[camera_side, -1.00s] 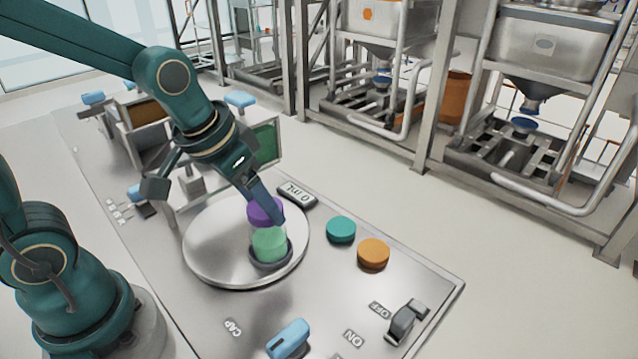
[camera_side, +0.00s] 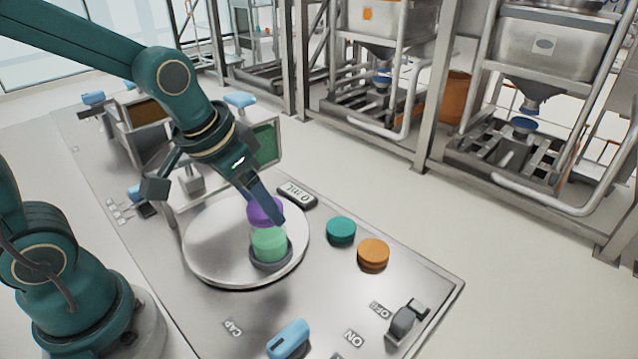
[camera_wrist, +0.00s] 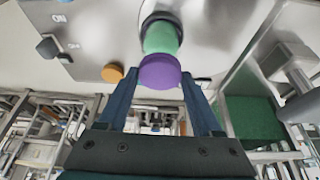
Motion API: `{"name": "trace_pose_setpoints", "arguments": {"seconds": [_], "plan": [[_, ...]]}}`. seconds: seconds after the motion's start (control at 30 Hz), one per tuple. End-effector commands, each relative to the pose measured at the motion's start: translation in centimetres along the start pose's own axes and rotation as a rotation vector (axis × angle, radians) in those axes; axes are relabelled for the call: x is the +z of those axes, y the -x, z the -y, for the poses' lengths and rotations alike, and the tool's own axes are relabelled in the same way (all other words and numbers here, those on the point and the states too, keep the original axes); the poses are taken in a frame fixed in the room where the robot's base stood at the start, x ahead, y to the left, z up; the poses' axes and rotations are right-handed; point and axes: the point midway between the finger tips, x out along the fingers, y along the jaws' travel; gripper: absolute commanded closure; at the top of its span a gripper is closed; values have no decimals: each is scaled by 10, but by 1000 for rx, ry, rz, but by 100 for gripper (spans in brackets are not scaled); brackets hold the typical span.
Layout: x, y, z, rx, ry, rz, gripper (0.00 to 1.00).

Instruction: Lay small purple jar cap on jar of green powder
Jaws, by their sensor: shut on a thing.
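The purple cap (camera_side: 263,211) is held between the fingers of my gripper (camera_side: 274,212), right at the top of the jar of green powder (camera_side: 269,244). The jar stands upright in a dark holder on the round metal plate (camera_side: 208,262). In the wrist view the purple cap (camera_wrist: 159,72) sits between my gripper's fingers (camera_wrist: 160,88) and overlaps the end of the green jar (camera_wrist: 161,38). I cannot tell whether the cap touches the jar's rim or is slightly above it.
A teal cap (camera_side: 341,230) and an orange cap (camera_side: 373,253) lie on the table right of the plate. A display reading 0 mL (camera_side: 297,195) is behind the plate. A blue lever (camera_side: 288,339) and an on/off switch (camera_side: 405,320) are at the front.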

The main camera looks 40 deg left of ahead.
Motion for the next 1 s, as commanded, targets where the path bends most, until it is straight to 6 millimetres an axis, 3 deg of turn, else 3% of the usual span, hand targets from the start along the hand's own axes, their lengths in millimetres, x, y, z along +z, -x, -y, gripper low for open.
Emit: {"name": "trace_pose_setpoints", "arguments": {"seconds": [1.0], "plan": [[4, -9, 0, 0, 0, 0, 85]]}}
